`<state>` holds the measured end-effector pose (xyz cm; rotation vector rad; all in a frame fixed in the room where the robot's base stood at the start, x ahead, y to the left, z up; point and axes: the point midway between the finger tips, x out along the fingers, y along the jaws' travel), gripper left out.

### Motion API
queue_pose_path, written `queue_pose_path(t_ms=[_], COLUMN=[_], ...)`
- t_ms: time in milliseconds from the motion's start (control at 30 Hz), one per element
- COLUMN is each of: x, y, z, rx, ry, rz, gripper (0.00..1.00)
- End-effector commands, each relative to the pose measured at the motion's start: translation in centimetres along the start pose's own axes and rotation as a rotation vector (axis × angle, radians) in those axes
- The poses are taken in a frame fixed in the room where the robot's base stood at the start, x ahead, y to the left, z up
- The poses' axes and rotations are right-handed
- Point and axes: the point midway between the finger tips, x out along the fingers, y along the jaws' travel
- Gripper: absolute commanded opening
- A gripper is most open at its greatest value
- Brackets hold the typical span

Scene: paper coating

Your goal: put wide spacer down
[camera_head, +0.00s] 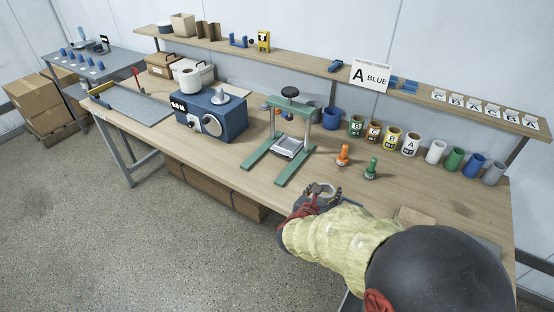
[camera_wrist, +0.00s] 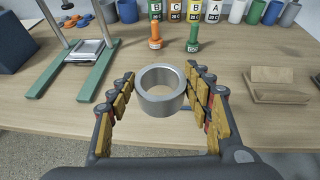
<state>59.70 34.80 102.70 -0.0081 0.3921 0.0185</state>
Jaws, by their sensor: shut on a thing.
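The wide spacer (camera_wrist: 160,107) is a short, wide grey metal ring with an open centre. It is upright between the fingers of my gripper (camera_wrist: 160,82) in the wrist view. My gripper is shut on it, with padded fingers at its left and right. In the head view the spacer (camera_head: 322,187) and my gripper (camera_head: 321,193) are at the front edge of the wooden bench (camera_head: 240,170), right of the green press stand. I cannot tell whether the spacer's underside touches the bench.
The green press stand (camera_head: 289,145) is left of my gripper. Orange (camera_head: 343,155) and green (camera_head: 371,168) small tools stand behind it, before a row of labelled cups (camera_head: 393,139). A wooden holder (camera_wrist: 275,90) lies to the right.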

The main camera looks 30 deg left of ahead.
Motion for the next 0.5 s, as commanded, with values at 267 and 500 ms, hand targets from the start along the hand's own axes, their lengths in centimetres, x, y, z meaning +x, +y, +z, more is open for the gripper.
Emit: queue_pose_path(t_ms=[267,500], x=[4.3,8.7], y=[2.6,5.3], z=[-0.8,-1.2], rx=[0.000,0.002], ry=[0.001,0.000], rz=[-0.001,-0.002], gripper=[0.24,0.24])
